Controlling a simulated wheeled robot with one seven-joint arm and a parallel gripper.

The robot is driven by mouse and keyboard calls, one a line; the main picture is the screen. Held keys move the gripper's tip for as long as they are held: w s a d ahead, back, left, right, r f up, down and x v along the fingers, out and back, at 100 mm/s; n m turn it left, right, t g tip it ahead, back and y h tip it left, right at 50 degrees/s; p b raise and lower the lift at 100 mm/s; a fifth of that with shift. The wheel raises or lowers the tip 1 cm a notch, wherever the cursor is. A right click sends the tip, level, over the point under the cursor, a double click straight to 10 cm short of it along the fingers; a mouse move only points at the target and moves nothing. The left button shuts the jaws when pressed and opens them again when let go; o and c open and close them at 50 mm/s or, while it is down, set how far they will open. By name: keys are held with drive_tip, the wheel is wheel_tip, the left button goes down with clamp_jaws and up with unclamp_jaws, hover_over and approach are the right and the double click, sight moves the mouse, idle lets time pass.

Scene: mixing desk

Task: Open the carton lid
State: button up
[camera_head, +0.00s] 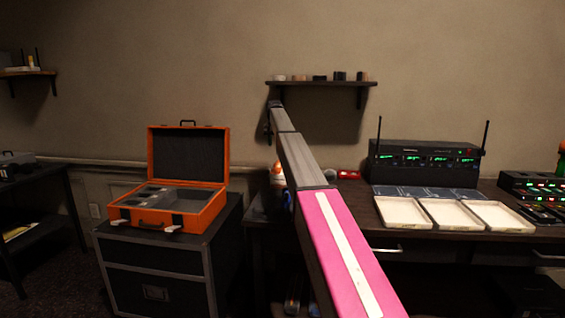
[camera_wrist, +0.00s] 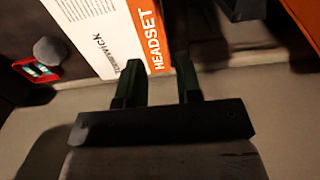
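The carton (camera_wrist: 118,35) shows in the wrist view as a white and orange box face printed with "HEADSET". It lies just beyond the fingertips. My gripper (camera_wrist: 158,78) has two dark green fingers held apart, with nothing visible clamped between them. I cannot tell whether the fingertips touch the carton. The carton's lid cannot be made out. In the head view my arm covers the middle of the scene, and I cannot make out the gripper or clearly identify the carton there.
An open orange case (camera_head: 178,190) sits on a dark cabinet (camera_head: 160,270) at left. The desk holds three white trays (camera_head: 403,212) and a black receiver (camera_head: 425,163) with antennas. A wall shelf (camera_head: 320,84) is above. A red device (camera_wrist: 36,69) is near the carton.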

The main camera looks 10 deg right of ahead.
wheel_tip(320, 180, down, 11)
drive_tip(key=shift+r, duration=0.15)
idle(0.4)
clamp_jaws()
